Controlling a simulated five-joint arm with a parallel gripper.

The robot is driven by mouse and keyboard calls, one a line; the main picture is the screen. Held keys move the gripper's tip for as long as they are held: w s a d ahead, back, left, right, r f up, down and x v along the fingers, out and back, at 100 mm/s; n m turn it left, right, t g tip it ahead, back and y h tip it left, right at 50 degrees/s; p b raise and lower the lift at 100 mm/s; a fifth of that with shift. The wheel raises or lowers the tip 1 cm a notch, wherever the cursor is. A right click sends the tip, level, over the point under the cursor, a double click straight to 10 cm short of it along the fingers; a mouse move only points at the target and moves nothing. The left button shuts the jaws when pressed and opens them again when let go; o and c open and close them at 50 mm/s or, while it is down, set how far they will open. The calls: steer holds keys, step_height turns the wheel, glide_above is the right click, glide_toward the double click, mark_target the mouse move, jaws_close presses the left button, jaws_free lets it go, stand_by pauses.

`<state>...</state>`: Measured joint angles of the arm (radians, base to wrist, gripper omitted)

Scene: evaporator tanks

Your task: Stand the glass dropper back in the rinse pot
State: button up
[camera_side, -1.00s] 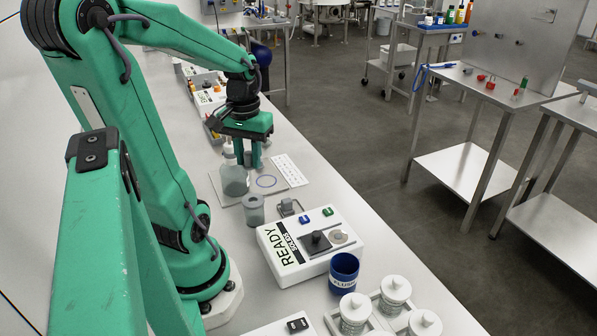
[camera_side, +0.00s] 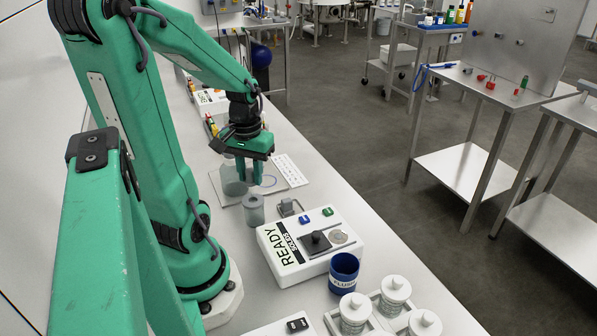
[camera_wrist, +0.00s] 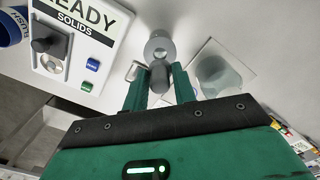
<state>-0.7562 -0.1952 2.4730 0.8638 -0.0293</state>
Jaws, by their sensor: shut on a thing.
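My gripper (camera_side: 249,176) hangs above the bench, beyond the grey pot and beside the glass beaker in the side view. In the wrist view my gripper (camera_wrist: 160,76) has both green fingers closed on a small grey rounded thing, apparently the bulb of the glass dropper (camera_wrist: 159,80). Its glass stem cannot be made out. A grey round pot with a hole in its top, seemingly the rinse pot (camera_side: 253,212), stands upright on the bench. In the wrist view the pot (camera_wrist: 159,45) lies just past the fingertips; I cannot tell whether the dropper touches it.
A white READY SOLIDS box (camera_side: 292,262), a small metal piece (camera_side: 287,207), a blue FLUSH cup (camera_side: 343,272) and lidded jars (camera_side: 396,290) stand nearer the camera.

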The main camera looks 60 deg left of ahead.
steer(key=shift+f, duration=2.4)
steer(key=o, duration=1)
steer(key=shift+r, duration=0.15)
steer(key=shift+r, duration=3.75)
